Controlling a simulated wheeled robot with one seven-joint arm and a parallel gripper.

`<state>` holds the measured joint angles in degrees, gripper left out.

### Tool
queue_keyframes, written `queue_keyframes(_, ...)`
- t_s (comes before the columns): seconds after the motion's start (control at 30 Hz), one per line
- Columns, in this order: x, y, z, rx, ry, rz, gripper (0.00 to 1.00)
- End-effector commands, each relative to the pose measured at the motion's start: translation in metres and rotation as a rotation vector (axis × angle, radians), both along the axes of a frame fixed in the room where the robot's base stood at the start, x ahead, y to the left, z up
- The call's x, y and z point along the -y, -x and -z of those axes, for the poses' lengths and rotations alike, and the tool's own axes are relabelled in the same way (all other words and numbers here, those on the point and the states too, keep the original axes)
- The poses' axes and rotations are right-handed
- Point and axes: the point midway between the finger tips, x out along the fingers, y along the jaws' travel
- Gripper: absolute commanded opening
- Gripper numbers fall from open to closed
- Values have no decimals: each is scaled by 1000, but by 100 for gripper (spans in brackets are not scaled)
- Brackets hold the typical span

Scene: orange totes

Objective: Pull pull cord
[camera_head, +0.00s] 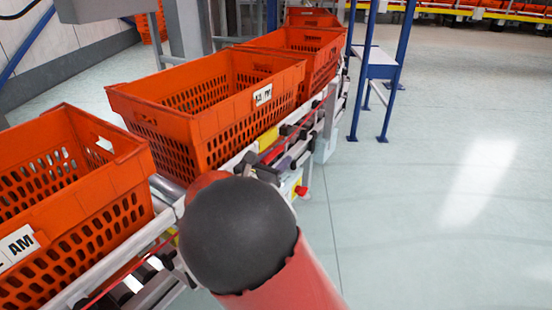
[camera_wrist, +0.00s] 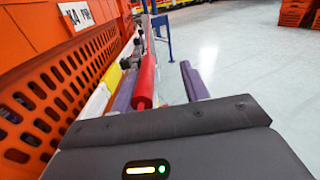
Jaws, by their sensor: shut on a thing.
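The pull cord (camera_head: 142,258) is a thin red line along the near side of the conveyor in the head view. In the wrist view a thick red cylinder on the cord's line (camera_wrist: 146,80) lies lengthwise between the two purple-grey fingers of my gripper (camera_wrist: 158,86). The gripper is shut on this red part; the cylinder shows close beside the left finger, and contact at the right finger is unclear. In the head view my gripper (camera_head: 278,165) is at the conveyor's side, partly hidden behind my dark, rounded arm link.
Orange totes stand in a row on the conveyor, including a near one (camera_head: 75,200) and a middle one (camera_head: 215,120). A blue-legged stand (camera_head: 378,70) is beyond. The pale floor (camera_head: 440,200) to the right is clear.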

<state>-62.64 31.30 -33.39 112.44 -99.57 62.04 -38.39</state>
Motion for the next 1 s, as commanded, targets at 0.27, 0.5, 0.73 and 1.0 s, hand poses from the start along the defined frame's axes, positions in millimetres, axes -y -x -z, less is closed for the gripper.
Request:
queue_keyframes(0.27, -26, 41, 0, 0, -1, -1, 40)
queue_keyframes(0.5, -35, 57, 0, 0, 0, 1, 40)
queue_keyframes(0.73, -36, 57, 0, 1, 0, -1, 40)
queue_keyframes(1.0, -22, 58, -1, -5, -50, 34, 40)
